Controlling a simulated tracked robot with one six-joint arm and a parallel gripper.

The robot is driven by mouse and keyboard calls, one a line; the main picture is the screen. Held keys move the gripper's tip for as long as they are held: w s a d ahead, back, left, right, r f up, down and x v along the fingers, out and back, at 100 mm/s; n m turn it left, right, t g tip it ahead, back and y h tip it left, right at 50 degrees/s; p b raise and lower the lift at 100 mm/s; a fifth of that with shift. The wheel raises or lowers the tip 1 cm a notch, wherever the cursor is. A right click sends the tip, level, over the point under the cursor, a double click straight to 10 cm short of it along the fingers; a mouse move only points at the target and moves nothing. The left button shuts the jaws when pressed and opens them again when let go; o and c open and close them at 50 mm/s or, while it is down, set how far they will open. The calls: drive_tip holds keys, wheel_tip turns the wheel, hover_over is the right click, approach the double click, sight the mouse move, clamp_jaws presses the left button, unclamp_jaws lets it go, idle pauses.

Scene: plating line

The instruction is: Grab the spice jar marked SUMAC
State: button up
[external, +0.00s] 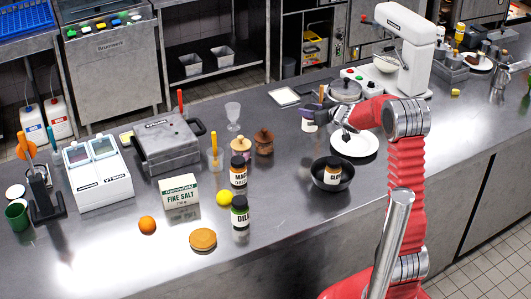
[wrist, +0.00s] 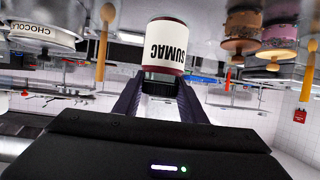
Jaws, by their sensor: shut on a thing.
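The SUMAC jar (wrist: 166,42) has a white label with black letters and dark red bands; it shows upside down in the wrist view. My gripper (wrist: 160,95) is shut on its dark lid end, one finger on each side. In the external view my gripper (external: 322,107) is at the back middle of the counter, with the jar (external: 308,125) partly hidden below it. Whether the jar touches the counter is not clear. Other labelled jars are a MACE-like one (external: 238,176), a DILL jar (external: 240,218) and a jar (external: 333,172) in a black bowl.

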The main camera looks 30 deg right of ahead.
drive_tip(key=shift+r, duration=1.2)
drive_tip(key=shift+d, duration=0.1)
